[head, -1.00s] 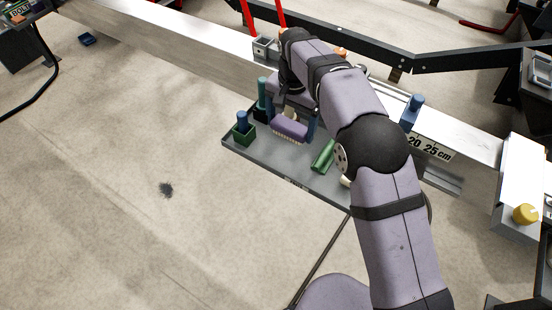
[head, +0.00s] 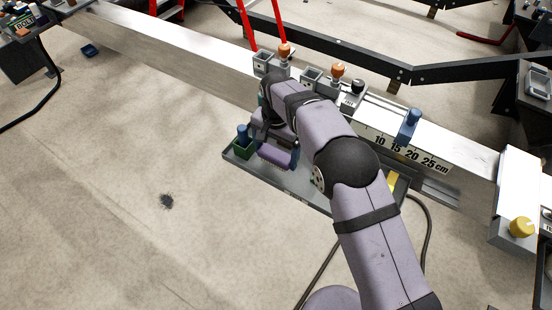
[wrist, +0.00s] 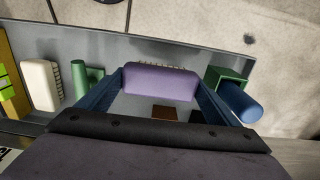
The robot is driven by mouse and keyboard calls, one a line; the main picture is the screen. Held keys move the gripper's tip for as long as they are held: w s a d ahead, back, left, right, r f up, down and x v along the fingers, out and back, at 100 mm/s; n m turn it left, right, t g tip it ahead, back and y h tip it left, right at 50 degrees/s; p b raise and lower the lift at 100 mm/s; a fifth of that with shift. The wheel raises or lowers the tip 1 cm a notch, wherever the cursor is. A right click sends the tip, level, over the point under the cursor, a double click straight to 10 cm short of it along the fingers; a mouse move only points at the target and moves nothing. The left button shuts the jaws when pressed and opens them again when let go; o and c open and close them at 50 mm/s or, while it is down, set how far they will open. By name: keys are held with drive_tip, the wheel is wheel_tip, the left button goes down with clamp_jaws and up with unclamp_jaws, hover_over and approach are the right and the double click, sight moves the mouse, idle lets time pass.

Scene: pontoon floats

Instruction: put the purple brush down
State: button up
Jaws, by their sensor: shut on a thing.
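The purple brush (head: 275,156) is between the blue fingers of my gripper (head: 278,152), over the left part of the grey tray (head: 311,197). In the wrist view the brush (wrist: 160,83) spans the gap between the fingertips, and my gripper (wrist: 160,88) is shut on it. Pale bristles show along its far edge. I cannot tell whether the brush touches the tray or hangs just above it.
A green holder (wrist: 229,76) with a blue cylinder (wrist: 240,103) stands close to the right finger. A green piece (wrist: 88,84), a white brush (wrist: 40,86) and a yellow item (wrist: 9,80) lie left. A metal beam (head: 190,50) runs behind the tray.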

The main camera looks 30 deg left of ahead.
sight(276, 161)
drive_tip(key=shift+f+p, duration=0.7)
drive_tip(key=shift+f, duration=1.15)
drive_tip(key=shift+f, duration=0.1)
drive_tip(key=shift+f, duration=0.15)
drive_tip(key=o, duration=1.2)
wheel_tip(276, 161, up, 12)
drive_tip(key=b, duration=0.3)
drive_tip(key=shift+r+b, duration=0.25)
drive_tip(key=shift+b, duration=0.15)
